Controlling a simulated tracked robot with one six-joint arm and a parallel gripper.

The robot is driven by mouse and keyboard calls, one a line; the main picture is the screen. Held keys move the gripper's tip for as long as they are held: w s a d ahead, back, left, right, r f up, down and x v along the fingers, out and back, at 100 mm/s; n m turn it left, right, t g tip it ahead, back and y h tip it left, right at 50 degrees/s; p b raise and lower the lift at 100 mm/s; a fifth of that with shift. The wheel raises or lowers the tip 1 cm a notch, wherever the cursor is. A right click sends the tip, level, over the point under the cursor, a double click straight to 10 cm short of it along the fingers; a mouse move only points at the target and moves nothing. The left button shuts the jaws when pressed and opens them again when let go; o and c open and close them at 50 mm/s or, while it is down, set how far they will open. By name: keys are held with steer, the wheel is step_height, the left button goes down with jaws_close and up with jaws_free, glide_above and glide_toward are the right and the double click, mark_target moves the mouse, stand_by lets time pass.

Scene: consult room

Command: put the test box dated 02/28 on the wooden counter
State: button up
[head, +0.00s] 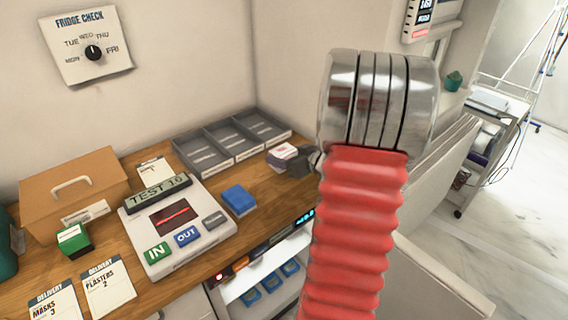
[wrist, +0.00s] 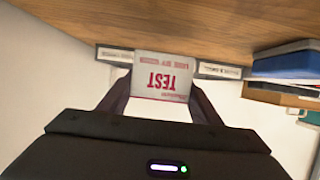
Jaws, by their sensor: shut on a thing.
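A small white test box with red print (wrist: 165,72) is between the dark fingers of my gripper (wrist: 160,94) in the wrist view, its word TEST upside down. Its date line is too small to read surely. In the head view the box (head: 283,154) is over the right part of the wooden counter (head: 262,208), beside the grey tray. My gripper (head: 298,160) reaches it from the right, partly hidden behind my red-sleeved arm. The gripper is shut on the box. I cannot tell whether the box touches the wood.
A grey compartment tray (head: 232,139) stands along the wall. A blue box (head: 239,199) lies left of the held box, near the TEST 10 console (head: 177,226). A brown case (head: 74,190) and a green block (head: 73,240) are farther left. Shelves (head: 272,275) show below the counter.

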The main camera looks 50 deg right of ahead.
steer(key=shift+f, duration=1.7)
steer(key=o, duration=1.1)
steer(key=shift+f, duration=0.1)
steer(key=v, duration=1.2)
